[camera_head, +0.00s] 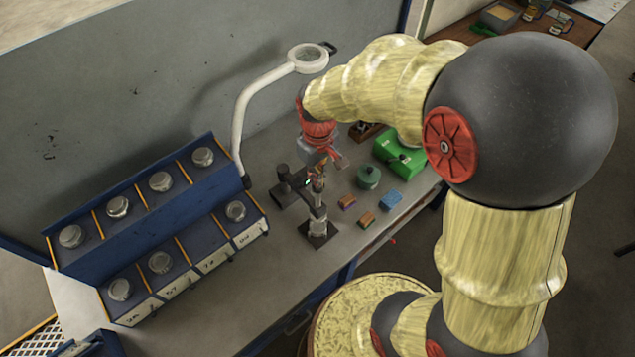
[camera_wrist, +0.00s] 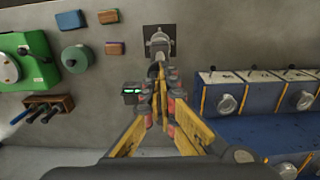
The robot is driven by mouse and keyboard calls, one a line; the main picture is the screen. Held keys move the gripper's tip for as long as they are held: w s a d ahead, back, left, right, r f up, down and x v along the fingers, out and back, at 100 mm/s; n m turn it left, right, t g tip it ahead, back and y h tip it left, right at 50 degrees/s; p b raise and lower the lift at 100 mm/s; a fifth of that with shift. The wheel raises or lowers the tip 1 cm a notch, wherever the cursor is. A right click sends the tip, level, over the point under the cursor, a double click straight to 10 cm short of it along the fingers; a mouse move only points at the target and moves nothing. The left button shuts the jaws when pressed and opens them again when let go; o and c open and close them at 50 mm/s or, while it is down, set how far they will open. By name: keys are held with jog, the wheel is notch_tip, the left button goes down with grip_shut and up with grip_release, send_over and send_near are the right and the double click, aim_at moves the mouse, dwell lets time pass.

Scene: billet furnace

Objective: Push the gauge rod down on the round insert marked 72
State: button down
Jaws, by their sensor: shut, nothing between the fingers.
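A gauge stand stands on the bench, with a dark square base (camera_head: 318,237) and a small green-lit readout (camera_head: 308,183). A pale round insert (camera_head: 318,226) appears to sit on the base; no number is readable on it. My gripper (camera_head: 319,172) is over the stand, pointing down, shut and empty. In the wrist view its closed fingertips (camera_wrist: 160,82) lie beside the readout (camera_wrist: 131,92) and overlap the upper part of the gauge. The gauge rod is mostly hidden by the fingers; I cannot tell whether they touch it. The stand's base also shows in the wrist view (camera_wrist: 148,31).
A blue rack (camera_head: 150,215) with several round inserts stands left; one front slot (camera_head: 202,240), over a label like 72, looks empty. A lamp arm (camera_head: 240,125) rises behind. A green case (camera_head: 388,148), round green pot (camera_head: 368,177) and small blocks (camera_head: 390,200) lie right.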

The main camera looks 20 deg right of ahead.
aim_at(318, 194)
jog(key=shift+f+b, duration=2.45)
jog(key=shift+f, duration=1.4)
jog(key=shift+r, duration=0.2)
jog(key=shift+r+p, duration=2.55)
jog(key=shift+r, duration=0.85)
